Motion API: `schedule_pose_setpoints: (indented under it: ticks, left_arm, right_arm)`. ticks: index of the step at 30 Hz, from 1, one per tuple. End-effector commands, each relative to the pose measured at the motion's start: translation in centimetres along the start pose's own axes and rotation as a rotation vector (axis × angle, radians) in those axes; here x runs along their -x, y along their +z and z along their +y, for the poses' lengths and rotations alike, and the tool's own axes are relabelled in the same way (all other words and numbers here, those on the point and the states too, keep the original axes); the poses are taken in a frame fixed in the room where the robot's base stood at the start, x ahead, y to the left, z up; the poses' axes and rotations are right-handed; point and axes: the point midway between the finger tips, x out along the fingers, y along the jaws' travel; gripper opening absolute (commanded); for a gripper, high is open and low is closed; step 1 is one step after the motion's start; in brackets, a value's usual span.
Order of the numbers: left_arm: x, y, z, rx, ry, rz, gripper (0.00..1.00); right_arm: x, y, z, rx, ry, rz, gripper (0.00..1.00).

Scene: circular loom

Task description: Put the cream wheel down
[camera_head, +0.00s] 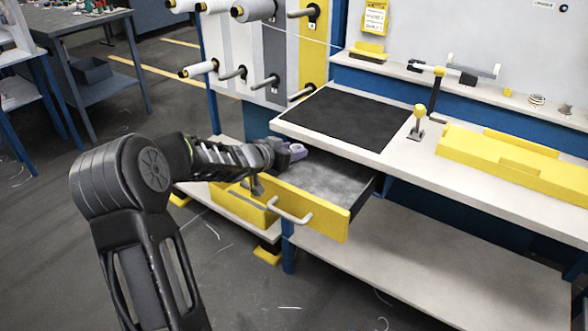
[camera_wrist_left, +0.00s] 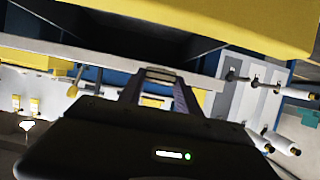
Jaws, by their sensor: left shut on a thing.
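My left gripper (camera_head: 284,152) is over the back left part of the open drawer (camera_head: 335,183), near the worktop's edge. It is shut on a small pale purple thing (camera_head: 297,151), of which only a part shows. I cannot make out a cream wheel for certain in either view. My right gripper is not in view.
The drawer's yellow front (camera_head: 305,207) with its pale handle (camera_head: 290,213) sticks out below the worktop. A black mat (camera_head: 355,118) lies bare on the worktop. A yellow block (camera_head: 510,158) lies to the right. Spools on pegs (camera_head: 252,11) stand behind. The lower shelf (camera_head: 430,265) is clear.

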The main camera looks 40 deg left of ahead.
Motion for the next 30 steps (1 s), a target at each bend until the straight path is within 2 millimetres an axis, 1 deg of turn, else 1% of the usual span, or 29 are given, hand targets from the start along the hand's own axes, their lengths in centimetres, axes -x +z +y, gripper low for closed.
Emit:
schedule_pose_setpoints:
  ticks: [4, 6, 8, 12, 15, 18, 25, 30]
  left_arm:
    - [0.0, -0.1, 0.0, -0.001, 0.0, 0.001, 0.0]
    - [-0.1, 0.2, 0.0, 0.0, 0.0, 0.0, 0.0]
    - [-0.4, 0.9, 0.0, 0.0, 0.0, -0.001, 0.0]
    - [-1.3, 3.2, 0.0, 0.002, 0.0, -0.002, 0.0]
    - [-1.8, 4.3, 0.0, 0.0, 0.0, 0.0, 0.0]
    - [-1.9, 4.6, 0.0, 0.0, 0.0, 0.001, 0.0]
    - [-1.9, 4.5, 0.0, -0.001, 0.0, 0.001, 0.0]
    - [-2.1, 5.0, 0.0, -0.001, 0.001, 0.0, 0.0]
  right_arm:
    - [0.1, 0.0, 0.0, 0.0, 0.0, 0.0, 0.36]
    - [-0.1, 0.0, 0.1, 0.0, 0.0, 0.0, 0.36]
    - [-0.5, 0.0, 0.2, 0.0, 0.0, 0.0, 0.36]
    - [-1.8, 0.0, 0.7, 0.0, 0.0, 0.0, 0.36]
    - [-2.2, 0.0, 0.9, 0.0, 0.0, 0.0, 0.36]
    - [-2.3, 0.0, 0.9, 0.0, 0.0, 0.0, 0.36]
    - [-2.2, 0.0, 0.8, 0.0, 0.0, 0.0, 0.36]
    - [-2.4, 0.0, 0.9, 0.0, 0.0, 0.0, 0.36]
